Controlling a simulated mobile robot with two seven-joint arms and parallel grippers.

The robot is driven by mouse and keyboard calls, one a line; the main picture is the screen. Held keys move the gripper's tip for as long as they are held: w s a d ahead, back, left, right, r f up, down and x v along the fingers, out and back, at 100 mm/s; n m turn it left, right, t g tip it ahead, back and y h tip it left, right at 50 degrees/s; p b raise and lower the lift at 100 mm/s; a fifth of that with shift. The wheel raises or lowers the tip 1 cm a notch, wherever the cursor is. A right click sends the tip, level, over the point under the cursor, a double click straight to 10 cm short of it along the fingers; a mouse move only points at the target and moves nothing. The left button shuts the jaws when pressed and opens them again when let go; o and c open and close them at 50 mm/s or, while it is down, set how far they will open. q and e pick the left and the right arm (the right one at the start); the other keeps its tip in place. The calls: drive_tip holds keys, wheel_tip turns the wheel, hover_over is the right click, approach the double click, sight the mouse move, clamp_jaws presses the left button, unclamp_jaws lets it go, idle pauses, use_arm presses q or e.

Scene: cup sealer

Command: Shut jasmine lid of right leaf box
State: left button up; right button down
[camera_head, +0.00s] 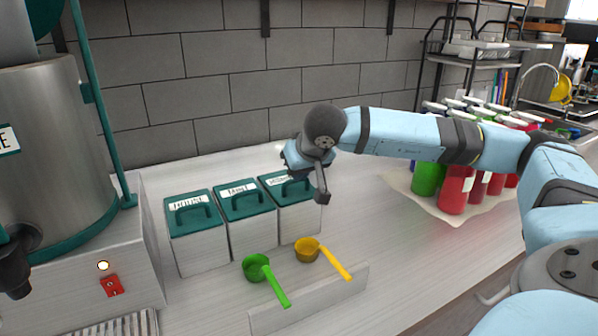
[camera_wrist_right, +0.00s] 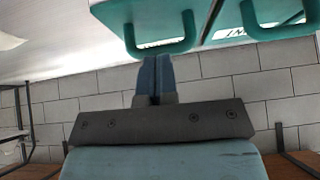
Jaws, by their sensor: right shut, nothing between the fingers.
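The right leaf box (camera_head: 300,222) is a white box at the right end of a row of three. Its teal lid (camera_head: 283,196) has a raised handle and a white label, partly covered by my right gripper, so I cannot read it fully. The lid looks flat on top of the box. My right gripper (camera_wrist_right: 155,78) is shut and empty, its fingertips close to the edge of a teal lid with a handle (camera_wrist_right: 160,47) in the wrist view. I cannot tell if they touch. My left gripper is not in view.
Two similar boxes, the middle one (camera_head: 251,236) and the left one (camera_head: 201,254), stand beside it with lids down. Green (camera_head: 258,268) and yellow (camera_head: 309,250) scoops lie in front. A large metal dispenser (camera_head: 50,150) stands left; coloured bottles (camera_head: 455,188) stand right.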

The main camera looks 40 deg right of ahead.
drive_tip(key=r+p, duration=0.1)
drive_tip(key=r, duration=0.2)
drive_tip(key=r+p, duration=0.1)
drive_tip(key=shift+w+d+r+p, duration=0.1)
drive_tip(key=shift+w+r+p, duration=0.15)
drive_tip(key=shift+w+p, duration=0.1)
drive_tip(key=v, duration=0.9)
drive_tip(key=shift+s+r+b, duration=0.2)
drive_tip(key=shift+b, duration=0.15)
